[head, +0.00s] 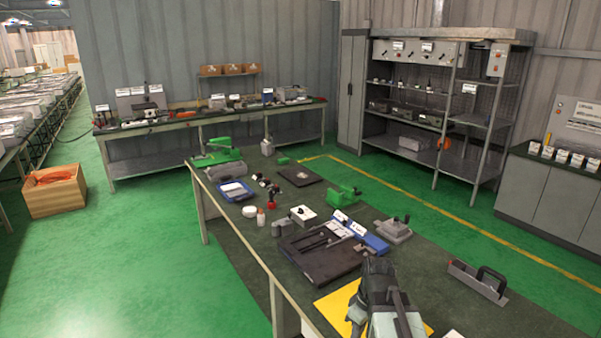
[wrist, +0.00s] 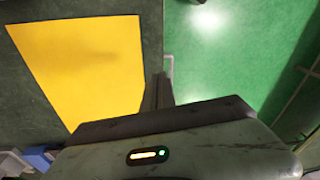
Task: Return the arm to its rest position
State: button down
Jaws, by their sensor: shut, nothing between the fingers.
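My gripper (wrist: 158,92) shows in the wrist view as a narrow dark pair of fingers, shut with nothing between them, near the table's edge beside a yellow sheet (wrist: 85,60). In the head view, my arm stands at the bottom centre, over the same yellow sheet (head: 336,304) on the dark green workbench (head: 440,235). My arm hides part of the sheet there, and I cannot make out the fingertips in that view.
A black tray (head: 327,266) with tools and a blue bin (head: 377,244) lie just behind my arm. A grey holder with a black handle (head: 478,280) lies to the right. Green floor (wrist: 225,55) shows past the bench edge in the wrist view.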

jog(key=s+m, duration=0.1)
jog(key=m, duration=0.2)
jog(key=s+m+h, duration=0.1)
jog(key=m, duration=0.4)
jog(key=shift+s+a+f+m, duration=0.15)
jog(key=shift+s+f+m, duration=0.15)
jog(key=shift+s+m, duration=0.1)
